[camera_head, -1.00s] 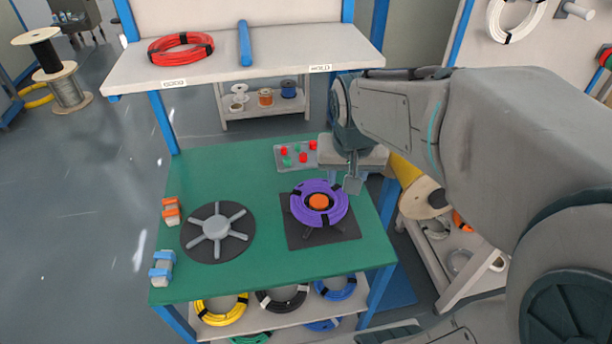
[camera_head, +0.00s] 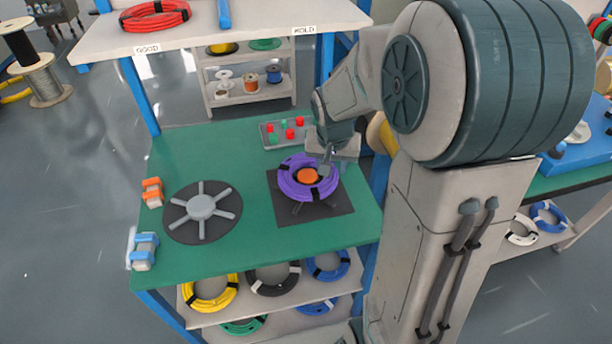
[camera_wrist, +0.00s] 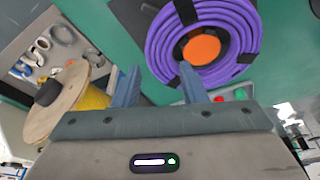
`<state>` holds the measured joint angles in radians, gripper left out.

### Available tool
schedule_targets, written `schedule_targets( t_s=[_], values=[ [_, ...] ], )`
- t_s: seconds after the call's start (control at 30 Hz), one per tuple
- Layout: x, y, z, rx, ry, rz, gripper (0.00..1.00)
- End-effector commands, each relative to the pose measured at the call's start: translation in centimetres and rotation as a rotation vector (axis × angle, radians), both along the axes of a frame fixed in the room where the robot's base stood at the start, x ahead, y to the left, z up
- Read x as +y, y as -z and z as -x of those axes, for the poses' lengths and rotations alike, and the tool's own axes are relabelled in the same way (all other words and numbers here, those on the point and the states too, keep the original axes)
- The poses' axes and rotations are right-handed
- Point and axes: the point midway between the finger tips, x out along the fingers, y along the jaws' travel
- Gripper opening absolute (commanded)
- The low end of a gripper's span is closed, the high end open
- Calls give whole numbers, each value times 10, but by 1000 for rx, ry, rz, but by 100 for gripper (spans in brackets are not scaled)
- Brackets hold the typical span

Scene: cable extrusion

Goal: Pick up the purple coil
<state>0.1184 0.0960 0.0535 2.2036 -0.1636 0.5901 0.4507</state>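The purple coil (camera_head: 292,189), with black ties, sits around the orange hub (camera_head: 308,175) of a small stand on the dark square mat (camera_head: 332,211), on the green table. My gripper (camera_head: 326,167) is at the coil's far right side. In the wrist view my gripper (camera_wrist: 159,80) has its two fingers apart. The right finger overlaps the purple coil (camera_wrist: 163,52) near the orange hub (camera_wrist: 201,49), and the left finger is outside the ring. I cannot tell whether the fingers touch the coil.
A dark disc with a grey spoked reel (camera_head: 202,206) lies left on the table. A tray with red and green buttons (camera_head: 288,133) is behind the coil. Orange (camera_head: 152,192) and blue (camera_head: 143,250) clamp-like items stand at the left edge. A shelf labelled GOOD holds a red coil (camera_head: 156,15).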

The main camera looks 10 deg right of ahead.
Motion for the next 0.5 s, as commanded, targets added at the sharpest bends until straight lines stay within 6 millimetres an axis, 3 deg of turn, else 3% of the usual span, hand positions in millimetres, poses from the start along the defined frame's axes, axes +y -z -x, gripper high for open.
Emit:
schedule_targets(
  t_s=[0.3, 0.5],
  values=[
    [-8, 38, -12, 4, 1, 0, 38],
    [-9, 48, -15, 1, 1, -1, 38]
  ],
)
